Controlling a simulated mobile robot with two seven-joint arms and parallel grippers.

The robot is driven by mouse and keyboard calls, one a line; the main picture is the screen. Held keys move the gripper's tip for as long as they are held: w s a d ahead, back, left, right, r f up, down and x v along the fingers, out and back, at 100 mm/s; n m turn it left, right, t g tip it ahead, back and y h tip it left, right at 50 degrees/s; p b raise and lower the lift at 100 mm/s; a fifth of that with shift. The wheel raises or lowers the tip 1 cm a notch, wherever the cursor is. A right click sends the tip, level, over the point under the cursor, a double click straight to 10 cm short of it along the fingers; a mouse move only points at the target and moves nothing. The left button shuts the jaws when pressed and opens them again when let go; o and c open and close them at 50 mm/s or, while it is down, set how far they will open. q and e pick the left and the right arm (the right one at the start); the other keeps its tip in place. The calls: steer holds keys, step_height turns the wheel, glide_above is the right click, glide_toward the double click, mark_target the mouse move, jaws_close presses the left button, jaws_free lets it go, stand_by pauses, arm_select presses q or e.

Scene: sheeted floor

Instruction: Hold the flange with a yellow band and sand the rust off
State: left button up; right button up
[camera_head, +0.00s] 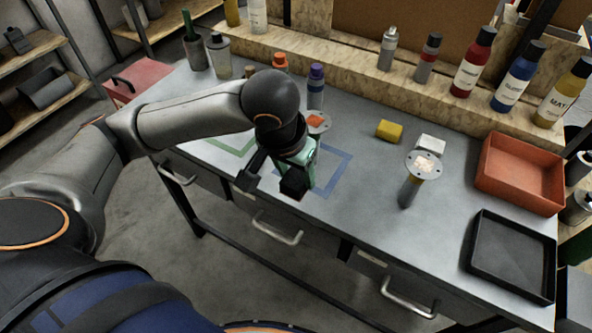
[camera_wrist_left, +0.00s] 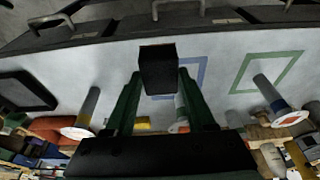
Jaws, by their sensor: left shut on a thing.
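My left gripper (camera_head: 293,178) is over the table's front part, shut on a black block (camera_wrist_left: 157,70). The block sits between the green fingers in the left wrist view, clear of the flanges. One grey-stemmed flange (camera_head: 423,166) stands right of centre on the table, its disc pale and blotched; it also shows in the left wrist view (camera_wrist_left: 79,131). A second flange (camera_head: 317,122), with an orange patch, is behind my gripper, its stem mostly hidden. A third flange (camera_wrist_left: 291,119) shows at right in the wrist view. My right gripper is out of view.
Blue (camera_head: 345,168) and green (camera_head: 222,150) outlines mark the table. A yellow block (camera_head: 389,130) and a white block (camera_head: 431,143) lie behind the right flange. A red tray (camera_head: 519,196) and a black tray (camera_head: 510,288) stand right. Bottles line the wooden back ledge.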

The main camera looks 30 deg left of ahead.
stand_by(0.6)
arm_select(q)
steer(key=w+d+r+m+h, duration=0.1)
steer(key=w+d+r+m, duration=0.3)
steer(key=w+d, duration=0.3)
steer(key=w+d+r+m+g+h, duration=0.1)
steer(key=w+d+r+m, duration=0.4)
steer(key=d, duration=0.7)
step_height(320, 180, up, 3)
steer(key=w, duration=0.2)
steer(key=shift+w+d+f, duration=0.2)
steer(key=shift+w, duration=0.15)
